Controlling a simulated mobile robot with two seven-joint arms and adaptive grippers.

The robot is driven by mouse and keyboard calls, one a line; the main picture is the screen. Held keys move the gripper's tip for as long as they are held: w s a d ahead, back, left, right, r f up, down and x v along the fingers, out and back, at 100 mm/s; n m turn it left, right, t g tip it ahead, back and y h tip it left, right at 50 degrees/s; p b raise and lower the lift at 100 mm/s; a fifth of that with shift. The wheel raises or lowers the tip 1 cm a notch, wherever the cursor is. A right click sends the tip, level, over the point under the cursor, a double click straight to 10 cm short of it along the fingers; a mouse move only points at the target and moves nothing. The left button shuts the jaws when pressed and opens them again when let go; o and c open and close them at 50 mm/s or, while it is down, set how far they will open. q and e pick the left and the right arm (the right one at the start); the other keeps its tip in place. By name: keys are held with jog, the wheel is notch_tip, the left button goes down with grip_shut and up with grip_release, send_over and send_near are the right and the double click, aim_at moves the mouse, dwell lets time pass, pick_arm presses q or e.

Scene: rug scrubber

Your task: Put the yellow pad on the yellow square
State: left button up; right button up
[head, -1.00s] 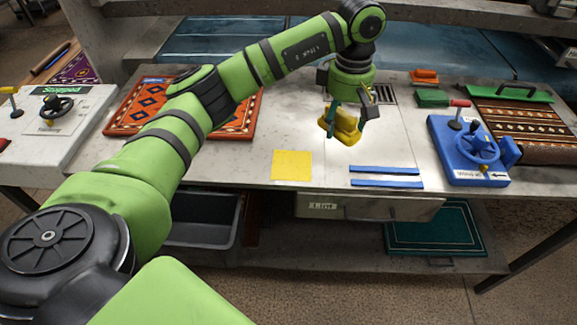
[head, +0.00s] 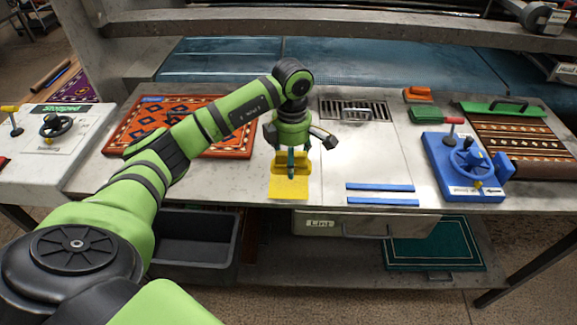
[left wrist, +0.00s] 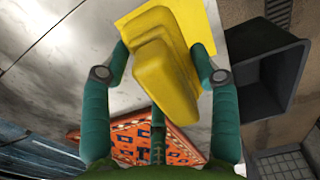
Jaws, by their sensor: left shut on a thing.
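The yellow pad (left wrist: 165,65) is a block with a raised grip, and my left gripper (head: 289,168) is shut on it. In the left wrist view its teal fingers (left wrist: 160,68) press on both sides of the pad. In the head view the pad (head: 277,169) is over the back part of the flat yellow square (head: 289,188). In the left wrist view the square (left wrist: 203,15) shows behind the pad, turned a little relative to it. I cannot tell whether the pad touches the square. My right gripper is not in view.
Two blue strips (head: 380,187) lie to the right of the square. A patterned orange rug (head: 225,115) lies at the left and a blue device with a wheel (head: 462,165) stands at the right. A drain grate (head: 353,109) is behind. A dark bin (head: 194,243) sits below the front edge.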

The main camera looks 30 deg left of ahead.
pick_arm(q)
jog(key=shift+s+a+f, duration=0.15)
jog(key=shift+s+a, duration=0.05)
jog(key=shift+s, duration=0.05)
notch_tip(320, 180, down, 3)
jog(key=shift+f+p, duration=0.1)
jog(key=shift+p, duration=0.6)
jog(key=shift+f, duration=0.6)
jog(key=o, duration=0.6)
jog(key=shift+f, duration=0.1)
jog(key=o, duration=0.4)
